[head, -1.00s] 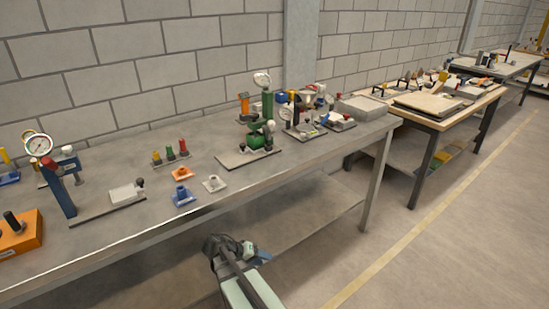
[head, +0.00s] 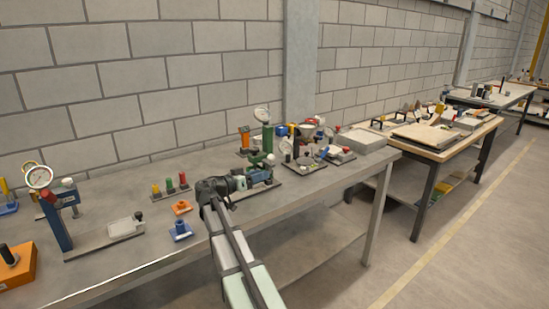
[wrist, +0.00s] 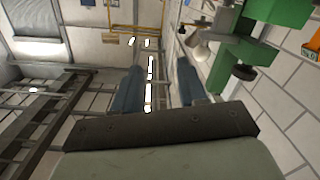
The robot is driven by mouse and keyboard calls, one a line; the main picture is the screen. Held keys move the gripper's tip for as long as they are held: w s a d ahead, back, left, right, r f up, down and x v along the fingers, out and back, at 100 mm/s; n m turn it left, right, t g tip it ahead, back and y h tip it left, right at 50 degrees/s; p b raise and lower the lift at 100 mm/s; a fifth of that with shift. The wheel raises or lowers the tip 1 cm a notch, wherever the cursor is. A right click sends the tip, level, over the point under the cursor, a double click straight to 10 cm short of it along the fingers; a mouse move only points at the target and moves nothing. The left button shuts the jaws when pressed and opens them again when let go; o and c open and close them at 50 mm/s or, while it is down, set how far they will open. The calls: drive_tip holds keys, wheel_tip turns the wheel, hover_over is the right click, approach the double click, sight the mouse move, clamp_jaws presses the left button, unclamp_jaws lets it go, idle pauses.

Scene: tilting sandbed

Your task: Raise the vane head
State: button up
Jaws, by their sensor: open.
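A green bench device (head: 259,176) on a dark base plate stands near the middle of the bench; I take it to be the one with the vane head, but cannot tell which part is the head. My gripper (head: 238,183) is just left of it and overlaps its lower part in the head view. In the wrist view my gripper (wrist: 160,88) has its two blue fingers apart with nothing between them. The green body (wrist: 240,52) is at the upper right there, beyond the right finger, with a black knob (wrist: 243,72) and a pale knob (wrist: 200,52). Contact cannot be told.
A green cylinder (head: 267,139) with a dial gauge stands behind. To the left are red, yellow and green pegs (head: 170,185), an orange block (head: 181,208), a blue block (head: 180,231) and a blue gauge stand (head: 59,222). More apparatus (head: 304,155) crowds the right.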

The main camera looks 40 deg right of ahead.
drive_tip(key=w+n+t, duration=0.1)
drive_tip(key=w+t, duration=0.1)
drive_tip(key=w, duration=0.4)
drive_tip(key=w+d, duration=0.2)
drive_tip(key=d, duration=1.1)
drive_tip(key=shift+w+d+r, duration=0.2)
drive_tip(key=shift+d+r, duration=0.15)
clamp_jaws()
